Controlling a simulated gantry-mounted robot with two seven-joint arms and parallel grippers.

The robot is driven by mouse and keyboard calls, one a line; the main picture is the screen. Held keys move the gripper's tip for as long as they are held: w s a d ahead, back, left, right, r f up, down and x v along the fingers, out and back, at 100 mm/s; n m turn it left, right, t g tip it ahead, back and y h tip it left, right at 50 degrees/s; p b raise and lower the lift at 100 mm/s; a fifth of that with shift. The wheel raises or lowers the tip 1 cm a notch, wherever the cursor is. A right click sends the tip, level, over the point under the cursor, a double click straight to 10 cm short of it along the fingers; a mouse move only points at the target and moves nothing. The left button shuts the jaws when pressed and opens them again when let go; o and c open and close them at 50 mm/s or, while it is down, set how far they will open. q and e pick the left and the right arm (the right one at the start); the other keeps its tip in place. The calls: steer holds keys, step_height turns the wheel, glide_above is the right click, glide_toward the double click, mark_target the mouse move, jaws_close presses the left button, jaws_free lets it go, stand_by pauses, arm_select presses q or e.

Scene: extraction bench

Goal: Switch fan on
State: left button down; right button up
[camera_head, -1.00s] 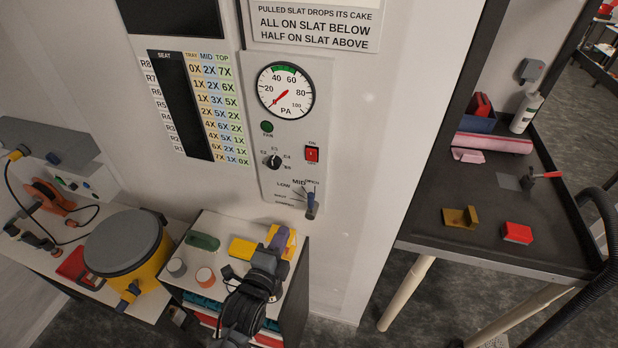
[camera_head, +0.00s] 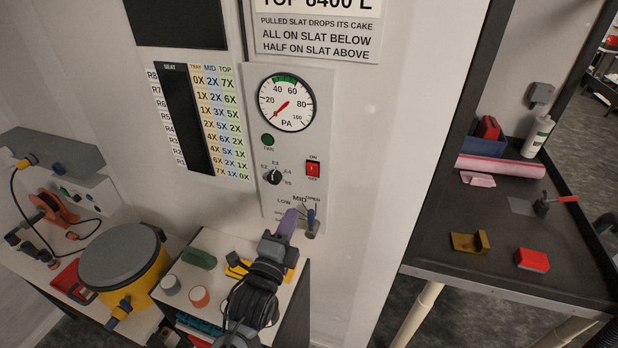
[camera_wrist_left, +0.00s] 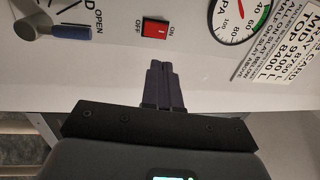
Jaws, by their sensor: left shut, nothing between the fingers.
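The fan switch is a red rocker (camera_head: 312,169) marked ON above and OFF below, on the white control panel (camera_head: 325,120). It also shows in the left wrist view as a red rocker (camera_wrist_left: 155,29), beyond and slightly left of my fingertips. A green FAN lamp (camera_head: 267,140) sits left of it under the pressure gauge (camera_head: 286,102), whose needle points to the low end. My left gripper (camera_head: 295,213) is shut and empty, below the switch in front of the lower panel. Its closed fingers (camera_wrist_left: 161,72) point toward the panel, apart from the switch in the wrist view. My right gripper is out of view.
A blue-handled lever (camera_head: 311,222) sticks out at the panel's bottom, close beside my left fingers. A black selector knob (camera_head: 272,177) is left of the switch. A small cabinet top with cups (camera_head: 199,296) lies below. A dark bench (camera_head: 470,215) stands at right.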

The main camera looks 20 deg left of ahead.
arm_select(q)
steer(key=p, duration=0.3)
glide_toward(312, 167)
steer(key=w, duration=0.4)
steer(key=shift+w+d+r, duration=0.1)
steer(key=shift+w+r, duration=0.2)
steer(key=shift+w, duration=1.1)
steer(key=shift+r, duration=0.1)
steer(key=shift+r+p, duration=0.15)
steer(key=shift+p, duration=0.3)
steer(key=p, duration=0.2)
steer(key=g+p, duration=0.1)
steer(key=p, duration=0.1)
steer(key=shift+w+r, duration=0.25)
steer(key=shift+r, duration=0.05)
steer(key=shift+f, duration=0.15)
